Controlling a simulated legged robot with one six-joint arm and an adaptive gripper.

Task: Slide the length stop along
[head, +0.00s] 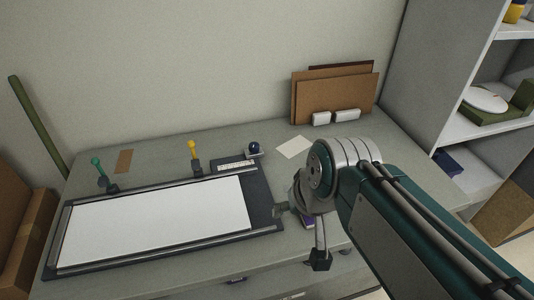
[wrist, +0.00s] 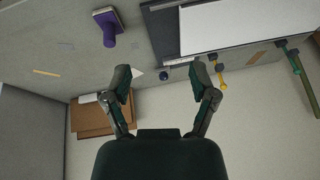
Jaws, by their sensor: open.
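A flat bed with dark metal rails (head: 160,184) lies on the grey counter and holds a white sheet (head: 150,222). Along its far rail stand a yellow-knobbed post (head: 194,155) and a teal-knobbed post (head: 100,170). A dark blue ball knob (head: 253,148) sits at the far right corner. I cannot tell for sure which is the length stop. In the wrist view the yellow knob (wrist: 221,68), teal knob (wrist: 296,66) and blue knob (wrist: 164,76) show upside down. My gripper (wrist: 160,82) is open and empty, above the counter right of the bed, apart from all three.
Brown boards (head: 335,92) lean on the wall behind two small white blocks. A paper slip (head: 294,147) lies flat. Shelves (head: 478,120) stand at right.

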